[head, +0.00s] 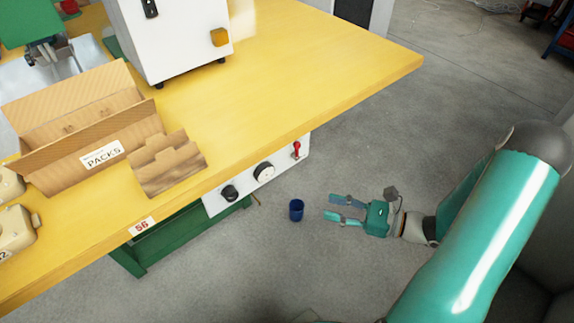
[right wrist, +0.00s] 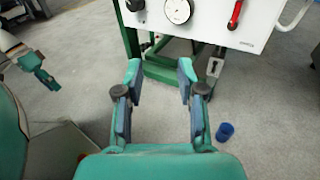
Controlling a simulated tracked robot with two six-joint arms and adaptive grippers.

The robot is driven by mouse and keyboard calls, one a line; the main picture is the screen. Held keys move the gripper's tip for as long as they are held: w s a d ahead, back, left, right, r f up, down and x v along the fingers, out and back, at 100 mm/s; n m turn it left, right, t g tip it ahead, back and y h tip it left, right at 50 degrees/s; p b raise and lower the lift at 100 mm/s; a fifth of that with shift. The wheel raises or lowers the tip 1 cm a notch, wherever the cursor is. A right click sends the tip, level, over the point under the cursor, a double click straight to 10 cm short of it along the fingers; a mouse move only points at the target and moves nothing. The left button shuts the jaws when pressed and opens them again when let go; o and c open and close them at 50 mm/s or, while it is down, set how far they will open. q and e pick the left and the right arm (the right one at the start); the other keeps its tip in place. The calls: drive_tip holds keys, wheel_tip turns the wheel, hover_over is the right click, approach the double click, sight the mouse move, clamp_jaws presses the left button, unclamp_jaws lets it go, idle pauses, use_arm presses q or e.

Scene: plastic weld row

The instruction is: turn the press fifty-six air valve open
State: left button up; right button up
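The white panel (head: 225,200) hangs under the yellow table's front edge, near the label 56 (head: 141,226). The red valve lever (head: 296,150) is at its right end and points roughly down. In the right wrist view the red lever (right wrist: 235,15) is at the upper right, partly cut by the frame. My right gripper (head: 337,206) is open and empty, apart from the panel, to the right of and below the lever in the head view. Its open fingers also show in the right wrist view (right wrist: 160,75). My left gripper (right wrist: 43,77) shows small at the left there; its opening is unclear.
A black knob (head: 229,193) and a round gauge (head: 264,171) share the panel. A blue cup (head: 296,210) stands on the floor. A cardboard box (head: 66,133) and white machine (head: 170,42) stand on the table (head: 300,60). A green frame (head: 130,262) is underneath.

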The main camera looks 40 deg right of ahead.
sight(298, 149)
drive_tip(key=w+d+r+m+t+h, duration=0.1)
drive_tip(key=d+r+m+t+h, duration=0.25)
drive_tip(key=d, duration=0.35)
drive_tip(key=shift+h, duration=0.45)
drive_tip(key=x, duration=0.5)
drive_tip(key=b+x, duration=0.1)
drive_tip(key=x, duration=0.4)
drive_tip(key=f+x, duration=0.1)
drive_tip(key=x, duration=0.5)
drive_tip(key=shift+w+d, duration=0.1)
drive_tip(key=shift+w, duration=0.05)
